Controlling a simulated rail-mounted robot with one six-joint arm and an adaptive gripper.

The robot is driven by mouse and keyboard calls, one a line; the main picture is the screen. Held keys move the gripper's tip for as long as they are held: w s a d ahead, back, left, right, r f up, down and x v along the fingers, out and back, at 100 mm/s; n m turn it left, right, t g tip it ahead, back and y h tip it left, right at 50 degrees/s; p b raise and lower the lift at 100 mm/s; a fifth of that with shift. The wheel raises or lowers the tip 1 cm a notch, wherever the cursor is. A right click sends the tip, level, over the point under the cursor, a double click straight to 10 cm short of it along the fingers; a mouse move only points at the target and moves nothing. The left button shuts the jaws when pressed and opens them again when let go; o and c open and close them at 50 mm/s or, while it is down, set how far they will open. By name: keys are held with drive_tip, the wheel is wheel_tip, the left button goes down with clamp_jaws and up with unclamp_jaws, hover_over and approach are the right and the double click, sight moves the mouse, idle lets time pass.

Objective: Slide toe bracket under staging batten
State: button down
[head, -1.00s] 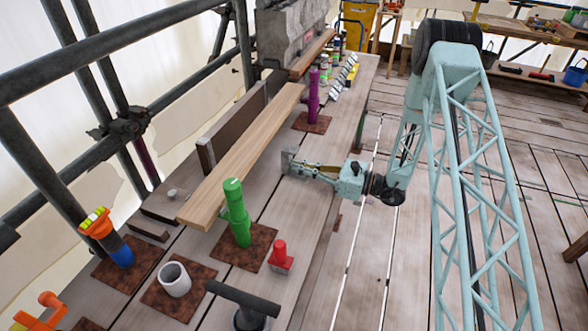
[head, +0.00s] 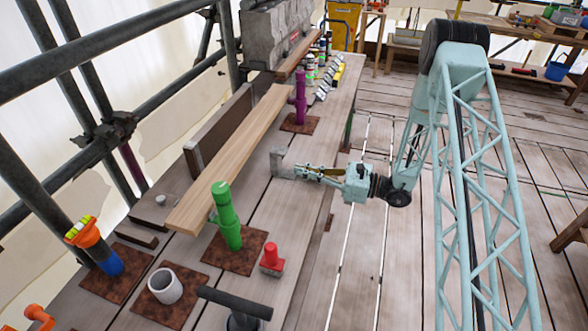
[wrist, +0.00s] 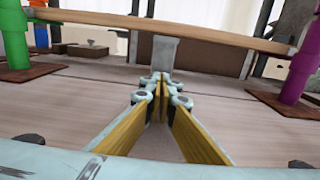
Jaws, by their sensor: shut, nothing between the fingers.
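The staging batten (head: 235,160) is a long pale plank, raised level above the bench on the green post (head: 228,215) and the purple post (head: 300,100). The toe bracket (head: 277,161) is a small grey piece with an upright plate, standing on the bench just right of the batten in the head view. In the wrist view its plate (wrist: 164,54) is upright straight beyond my fingertips, its top near the batten's lower edge (wrist: 215,40). My gripper (head: 298,171) is low over the bench, shut and empty, pointing at the bracket. Whether the fingertips touch it is unclear.
A dark board (head: 222,130) stands on edge behind the batten. A red-knobbed piece (head: 271,257), a white cup (head: 165,286) and a dark T-handle (head: 235,303) stand nearer the camera. The bench between bracket and red piece is clear.

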drive_tip(key=shift+p+v, duration=0.5)
drive_tip(key=shift+v, duration=3.95)
drive_tip(key=shift+d+r, duration=0.1)
drive_tip(key=shift+r, duration=0.05)
